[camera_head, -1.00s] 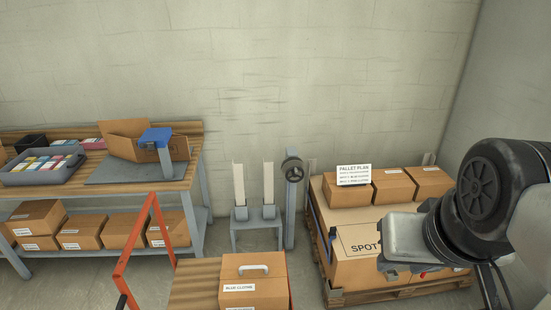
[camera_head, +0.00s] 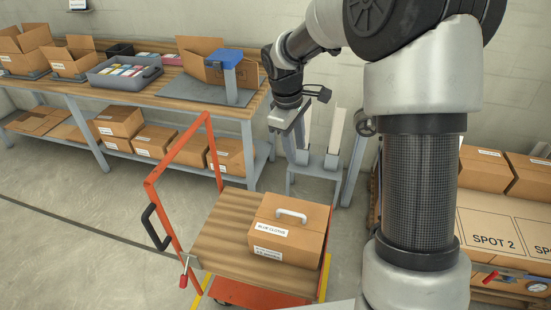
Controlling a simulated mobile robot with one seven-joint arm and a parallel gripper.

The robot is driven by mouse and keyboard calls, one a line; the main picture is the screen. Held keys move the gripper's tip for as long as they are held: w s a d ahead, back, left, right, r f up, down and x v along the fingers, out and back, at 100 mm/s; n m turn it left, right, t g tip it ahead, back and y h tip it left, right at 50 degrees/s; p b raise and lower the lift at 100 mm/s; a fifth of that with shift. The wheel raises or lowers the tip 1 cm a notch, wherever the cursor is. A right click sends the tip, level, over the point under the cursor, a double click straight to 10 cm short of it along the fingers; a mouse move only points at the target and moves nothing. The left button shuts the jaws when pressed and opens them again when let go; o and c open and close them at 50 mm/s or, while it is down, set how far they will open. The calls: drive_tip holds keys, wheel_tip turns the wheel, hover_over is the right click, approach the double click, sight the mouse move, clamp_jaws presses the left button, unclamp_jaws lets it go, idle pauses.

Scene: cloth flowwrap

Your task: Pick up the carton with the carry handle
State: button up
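The carton with the carry handle (camera_head: 285,235) is a closed brown box labelled "BLUE CLOTHS". It sits upright on the wooden deck of an orange cart. Its white carry handle (camera_head: 291,213) arches up from the top. My gripper (camera_head: 285,118) is at the end of my arm, behind and above the carton in the picture, near the grey stand. It is clearly apart from the carton and the handle. Its fingers are too small and dark to tell whether they are open or shut. My arm passes to the right of the carton.
The orange cart (camera_head: 221,255) has an upright push frame on its left. A workbench (camera_head: 160,85) with a grey tray (camera_head: 125,74) and open cartons stands behind, with closed boxes on its lower shelf. A pallet load (camera_head: 505,215) stands at the right. The floor at left is clear.

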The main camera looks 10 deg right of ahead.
drive_tip(key=w+a+f+n+g+b, duration=0.1)
drive_tip(key=w+f+n+b, duration=0.3)
drive_tip(key=f, duration=1.3)
hover_over(291, 212)
drive_tip(key=a, duration=0.1)
drive_tip(key=shift+m+g+y, duration=0.3)
drive_tip(key=shift+m, duration=0.1)
drive_tip(key=f, duration=1.2)
drive_tip(key=shift+w+p, duration=0.25)
drive_tip(key=shift+p, duration=0.05)
drive_tip(key=shift+s+d+f+b, duration=0.1)
drive_tip(key=shift+d+f, duration=0.1)
drive_tip(key=shift+f, duration=0.8)
drive_tip(key=shift+s+d+f+b, duration=0.1)
drive_tip(key=shift+d+f, duration=0.05)
drive_tip(key=shift+f, duration=0.85)
drive_tip(key=shift+d+f+b, duration=0.1)
drive_tip(key=shift+d+f, duration=0.1)
drive_tip(key=shift+f, duration=0.8)
drive_tip(key=shift+c, duration=0.2)
clamp_jaws()
drive_tip(key=shift+r, duration=0.15)
